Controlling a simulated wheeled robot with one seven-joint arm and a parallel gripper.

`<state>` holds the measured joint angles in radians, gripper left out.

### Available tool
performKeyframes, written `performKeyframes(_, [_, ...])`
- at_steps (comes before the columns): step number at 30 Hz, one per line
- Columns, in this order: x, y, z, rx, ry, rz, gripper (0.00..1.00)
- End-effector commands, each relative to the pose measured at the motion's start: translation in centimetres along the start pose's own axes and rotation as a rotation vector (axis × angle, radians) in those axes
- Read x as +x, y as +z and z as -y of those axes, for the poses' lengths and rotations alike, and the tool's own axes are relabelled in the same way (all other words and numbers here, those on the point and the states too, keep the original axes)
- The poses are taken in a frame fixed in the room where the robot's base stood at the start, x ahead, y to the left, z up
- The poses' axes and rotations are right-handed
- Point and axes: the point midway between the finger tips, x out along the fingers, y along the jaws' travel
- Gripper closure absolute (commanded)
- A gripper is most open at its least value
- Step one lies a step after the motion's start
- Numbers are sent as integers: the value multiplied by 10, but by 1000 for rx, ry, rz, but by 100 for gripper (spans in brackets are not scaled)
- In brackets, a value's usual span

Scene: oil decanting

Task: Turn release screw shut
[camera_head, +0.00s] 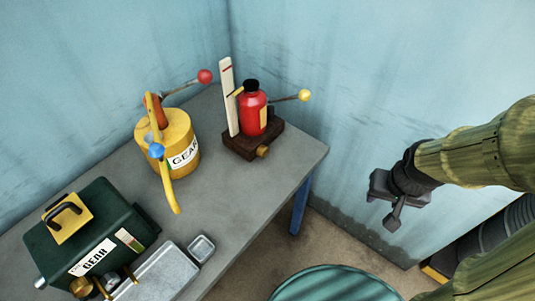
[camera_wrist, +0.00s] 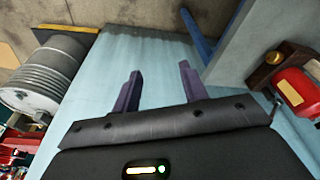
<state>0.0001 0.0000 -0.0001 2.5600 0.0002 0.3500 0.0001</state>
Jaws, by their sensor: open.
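The release screw (camera_head: 262,152) is a small brass knob at the front of a dark brown base (camera_head: 240,146). A red bottle jack (camera_head: 252,112) with a black cap stands on that base, with a yellow-knobbed lever (camera_head: 303,96) pointing right. In the wrist view the brass knob (camera_wrist: 274,58) and red body (camera_wrist: 297,90) show at the right edge. My gripper (camera_head: 383,208) is open and empty, in the air right of the table, well apart from the jack. Its two fingers (camera_wrist: 160,88) stand spread in the wrist view.
The grey table (camera_head: 226,204) also bears a yellow GEAR can (camera_head: 178,135) with a spout, a dark green GEAR box (camera_head: 80,235) and a metal tray (camera_head: 160,275). A white upright scale (camera_head: 228,98) stands beside the jack. A teal drum (camera_head: 335,285) is below in front.

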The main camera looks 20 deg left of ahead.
Motion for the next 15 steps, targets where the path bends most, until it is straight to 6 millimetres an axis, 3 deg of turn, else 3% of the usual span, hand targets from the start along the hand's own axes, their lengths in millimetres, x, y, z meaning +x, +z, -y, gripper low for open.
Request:
performKeyframes(3, [6, 0, 1, 27, -5, 3, 39])
performKeyframes(7, [24, 1, 6, 134, -27, 17, 39])
performKeyframes(15, [80, -5, 34, 569, -143, 95, 39])
